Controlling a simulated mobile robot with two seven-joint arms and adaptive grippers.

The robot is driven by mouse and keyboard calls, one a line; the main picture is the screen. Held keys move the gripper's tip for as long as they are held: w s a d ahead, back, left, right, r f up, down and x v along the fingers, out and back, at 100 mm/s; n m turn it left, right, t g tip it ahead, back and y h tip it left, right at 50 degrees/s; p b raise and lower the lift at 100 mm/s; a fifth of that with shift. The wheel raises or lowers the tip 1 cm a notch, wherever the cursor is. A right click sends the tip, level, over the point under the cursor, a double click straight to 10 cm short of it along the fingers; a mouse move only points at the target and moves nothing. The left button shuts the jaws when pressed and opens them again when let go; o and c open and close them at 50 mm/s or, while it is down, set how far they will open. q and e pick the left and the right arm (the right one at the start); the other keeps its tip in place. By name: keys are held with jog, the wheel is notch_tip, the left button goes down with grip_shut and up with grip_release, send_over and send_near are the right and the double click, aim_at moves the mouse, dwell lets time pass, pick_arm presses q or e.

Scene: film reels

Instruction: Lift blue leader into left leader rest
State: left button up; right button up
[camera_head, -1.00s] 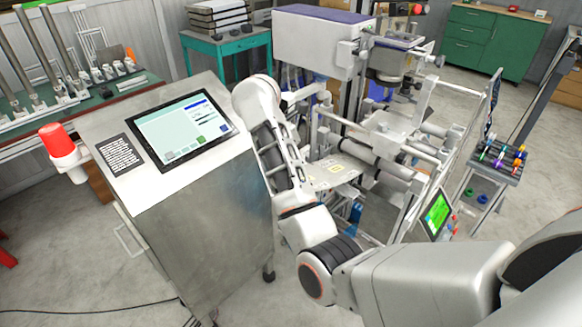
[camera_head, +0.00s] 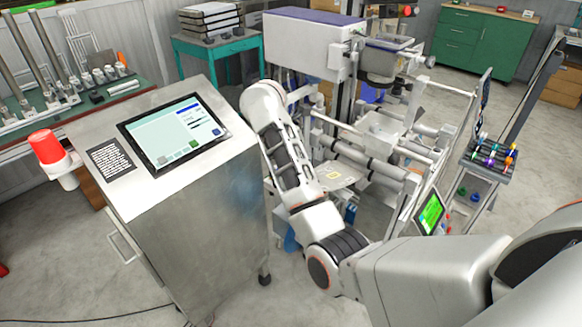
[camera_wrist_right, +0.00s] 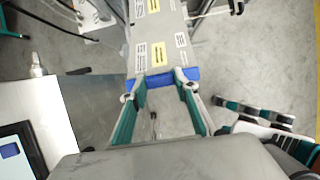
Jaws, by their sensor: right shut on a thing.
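In the right wrist view my right gripper (camera_wrist_right: 158,87) is shut on a blue piece, taken to be the blue leader (camera_wrist_right: 160,78), which lies across between the fingertips. The blue piece is right at the near end of a grey plate (camera_wrist_right: 167,28) with yellow and white labels; I cannot tell whether they touch. I cannot make out the left leader rest for certain.
A steel console (camera_head: 190,210) with a touch screen (camera_head: 174,132) stands left of my right arm. The machine's rollers (camera_head: 365,163) and frame stand close on the right. A small green screen (camera_head: 431,212) and a rack of coloured pieces (camera_head: 492,157) are farther right.

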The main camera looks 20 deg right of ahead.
jog(key=shift+w+d+f, duration=0.2)
jog(key=shift+d, duration=0.3)
jog(key=shift+w+d+f, duration=0.15)
jog(key=shift+w+d, duration=0.05)
jog(key=shift+d, duration=0.25)
jog(key=w+d+f, duration=0.2)
jog(key=w+d, duration=0.1)
jog(key=d, duration=0.8)
jog(key=shift+f, duration=0.4)
dwell(1.5)
jog(key=shift+d, duration=0.15)
jog(key=shift+w+d+f, duration=0.15)
jog(key=shift+w+d, duration=0.05)
jog(key=shift+d, duration=0.45)
jog(key=shift+w+d+f, duration=0.2)
jog(key=shift+d, duration=0.5)
jog(key=shift+w+d+f, duration=0.15)
jog(key=shift+w+d, duration=0.05)
jog(key=shift+d, duration=0.45)
